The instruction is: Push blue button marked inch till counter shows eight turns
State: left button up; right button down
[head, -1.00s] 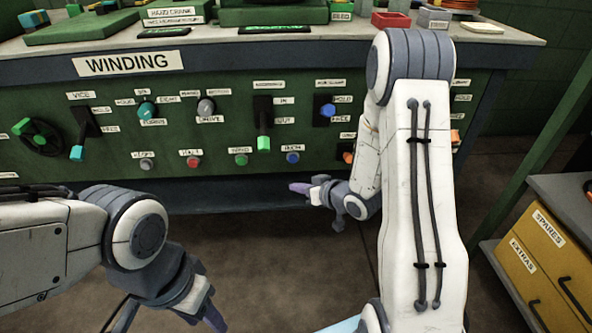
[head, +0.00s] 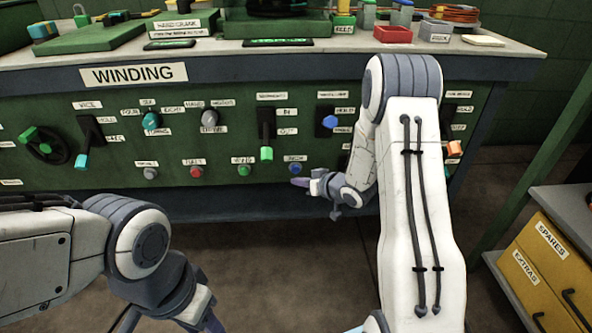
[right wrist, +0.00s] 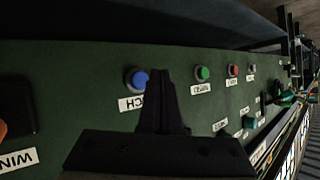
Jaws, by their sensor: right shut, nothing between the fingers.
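The blue button (head: 296,168) sits at the right end of a row of round buttons low on the green panel. Its small label above is blurred in the head view. In the right wrist view the blue button (right wrist: 137,79) shows beside the fingertips, its label partly covered and ending in "CH". My right gripper (head: 299,183) is shut and empty, its tip just below the button in the head view. I cannot tell whether it touches. My left gripper (head: 172,322) hangs low at the left, cut by the frame edge. No counter reading is legible.
A green button (head: 244,170), a red button (head: 197,172) and a grey button (head: 150,173) lie left of the blue one. A green-tipped lever (head: 266,153) and a blue knob (head: 330,122) are above. A yellow drawer cabinet (head: 540,250) stands at the right.

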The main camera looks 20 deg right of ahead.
jog(key=shift+w+d, duration=0.25)
jog(key=shift+w, duration=0.7)
jog(key=shift+r+p, duration=0.1)
jog(key=shift+p, duration=0.2)
dwell(1.1)
jog(key=shift+w+d, duration=0.15)
jog(key=shift+w, duration=0.25)
jog(key=shift+w+d+p, duration=0.1)
jog(key=shift+w+p, duration=0.2)
jog(key=shift+p, duration=0.2)
jog(key=shift+s, duration=0.1)
dwell(0.6)
jog(key=shift+s+a, duration=0.25)
jog(key=shift+s, duration=0.35)
